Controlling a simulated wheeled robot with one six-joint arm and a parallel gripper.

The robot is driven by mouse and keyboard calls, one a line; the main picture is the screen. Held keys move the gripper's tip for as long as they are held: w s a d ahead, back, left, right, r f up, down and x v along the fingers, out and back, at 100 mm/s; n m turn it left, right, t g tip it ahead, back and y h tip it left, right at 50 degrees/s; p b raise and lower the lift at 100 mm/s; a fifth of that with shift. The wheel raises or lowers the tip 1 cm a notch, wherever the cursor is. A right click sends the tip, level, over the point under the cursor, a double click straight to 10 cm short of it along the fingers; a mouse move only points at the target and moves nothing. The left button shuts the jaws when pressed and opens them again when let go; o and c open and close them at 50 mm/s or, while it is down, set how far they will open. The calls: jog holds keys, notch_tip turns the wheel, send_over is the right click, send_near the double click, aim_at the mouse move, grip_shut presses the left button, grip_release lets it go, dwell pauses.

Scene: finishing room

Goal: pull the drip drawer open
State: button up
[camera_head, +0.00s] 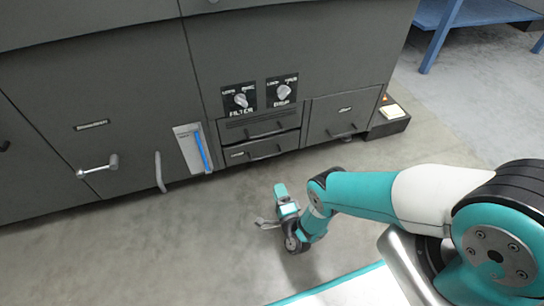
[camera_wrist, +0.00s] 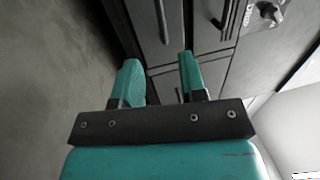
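The dark grey machine front has two stacked shallow drawers, an upper one (camera_head: 236,133) and a lower one (camera_head: 236,154), each with a dark bar handle. A wider drawer-like panel (camera_head: 345,108) with a low handle is to their right. The knobs above read FILTER (camera_head: 240,99) and apparently DRIP (camera_head: 284,92); I cannot tell which front is the drip drawer. All these fronts look closed. My gripper (camera_head: 272,207) is low over the floor, in front of and apart from the drawers. In the wrist view my gripper (camera_wrist: 160,78) is open and empty, with bar handles (camera_wrist: 163,22) beyond the fingers.
A lever handle (camera_head: 98,168), a curved grey handle (camera_head: 160,172) and a blue-striped gauge (camera_head: 200,148) are on the machine's left. A low dark block (camera_head: 388,124) with a pale top piece stands at its right end. The concrete floor before the drawers is clear.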

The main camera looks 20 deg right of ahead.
aim_at(266, 157)
jog(key=shift+w+r+b, duration=0.45)
jog(key=shift+w+b, duration=1.55)
jog(key=shift+w, duration=0.4)
jog(key=shift+w+r+b, duration=0.45)
jog(key=shift+w+b, duration=1.5)
jog(key=shift+w, duration=0.5)
jog(key=shift+w+r+b, duration=0.45)
jog(key=shift+w+b, duration=1.55)
jog(key=shift+w, duration=0.4)
grip_shut()
